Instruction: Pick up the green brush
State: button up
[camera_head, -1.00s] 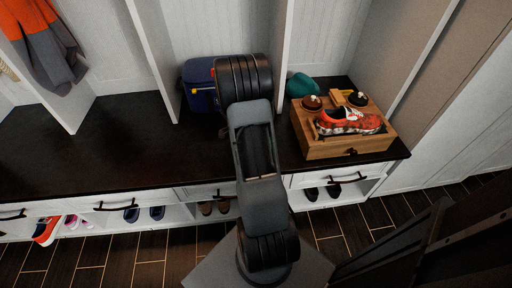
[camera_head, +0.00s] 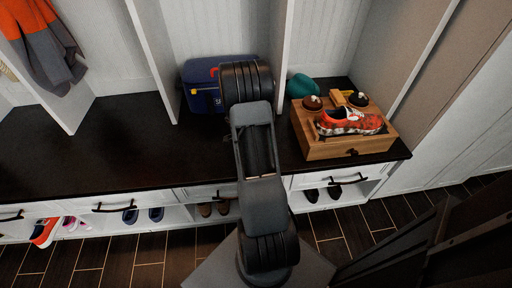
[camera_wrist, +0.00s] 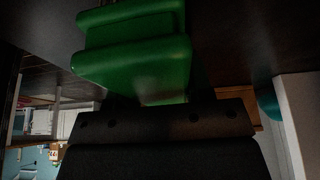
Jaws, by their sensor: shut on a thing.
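The green brush (camera_wrist: 135,60) fills the upper middle of the wrist view, close to the camera. It looks like a smooth green block with rounded edges; its bristles cannot be made out. My gripper (camera_wrist: 160,122) is the dark body just below it in the wrist view, and it is shut on the brush. In the head view my arm hides both the gripper and the brush.
A dark bench top (camera_head: 90,150) spans the head view. A navy case (camera_head: 200,85) stands behind my arm. At right, a wooden box (camera_head: 335,145) carries a red shoe (camera_head: 350,122) and brown brushes, with a teal thing (camera_head: 300,86) behind. White dividers rise nearby.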

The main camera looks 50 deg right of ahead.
jog(key=shift+c, duration=0.8)
jog(key=shift+r, duration=0.55)
notch_tip(320, 180, up, 2)
jog(key=shift+r+p, duration=0.15)
jog(key=shift+p, duration=0.4)
jog(key=s+a+r+p, duration=0.2)
jog(key=s+a+r, duration=0.7)
jog(key=a, duration=0.1)
jog(key=shift+s+a+r, duration=0.15)
jog(key=shift+s+r, duration=0.15)
